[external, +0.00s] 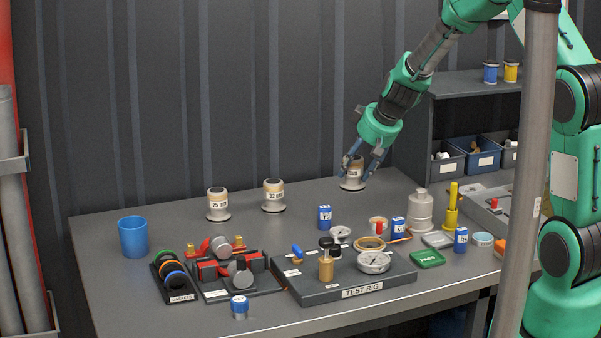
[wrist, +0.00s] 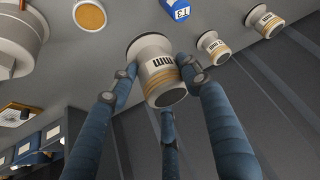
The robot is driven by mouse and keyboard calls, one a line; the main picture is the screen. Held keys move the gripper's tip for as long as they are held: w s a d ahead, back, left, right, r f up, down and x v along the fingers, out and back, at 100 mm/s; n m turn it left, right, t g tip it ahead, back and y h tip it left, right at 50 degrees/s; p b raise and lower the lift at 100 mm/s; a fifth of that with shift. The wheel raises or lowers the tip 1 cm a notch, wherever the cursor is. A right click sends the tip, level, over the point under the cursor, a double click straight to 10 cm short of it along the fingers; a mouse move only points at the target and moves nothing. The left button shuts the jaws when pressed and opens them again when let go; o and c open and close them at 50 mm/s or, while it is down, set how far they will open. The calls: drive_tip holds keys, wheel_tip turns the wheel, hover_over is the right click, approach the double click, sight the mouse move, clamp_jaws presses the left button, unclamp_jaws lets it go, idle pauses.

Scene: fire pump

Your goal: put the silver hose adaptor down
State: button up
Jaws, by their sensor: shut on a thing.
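My gripper (external: 364,158) is shut on a silver hose adaptor (external: 352,182) at the back of the table. The adaptor is upright, with a tan band, a label and a wide silver flange at its base. In the wrist view the adaptor (wrist: 153,62) sits between the blue fingers, its label partly readable as "MM". Its flange is at or very near the tabletop; I cannot tell whether it touches.
Two similar labelled adaptors, one marked 25 (external: 218,204) and one marked 32 (external: 273,195), stand to the left. A blue box (external: 325,217), a silver stepped fitting (external: 420,211) and the test rig (external: 345,280) are nearer the front. Bare tabletop (external: 315,188) lies left of my gripper.

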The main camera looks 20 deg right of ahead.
sight(354, 182)
wheel_tip(354, 182, down, 5)
drive_tip(key=shift+w, duration=0.1)
idle(0.6)
drive_tip(key=w+a+f+p, duration=0.1)
drive_tip(key=w+p, duration=0.1)
drive_tip(key=w, duration=1.4)
drive_tip(key=shift+a+f, duration=0.25)
drive_tip(key=shift+a, duration=0.15)
drive_tip(key=shift+s, duration=0.1)
drive_tip(key=shift+f, duration=1.7)
drive_tip(key=shift+f+b, duration=0.15)
drive_tip(key=shift+b, duration=0.15)
drive_tip(key=o, duration=1.4)
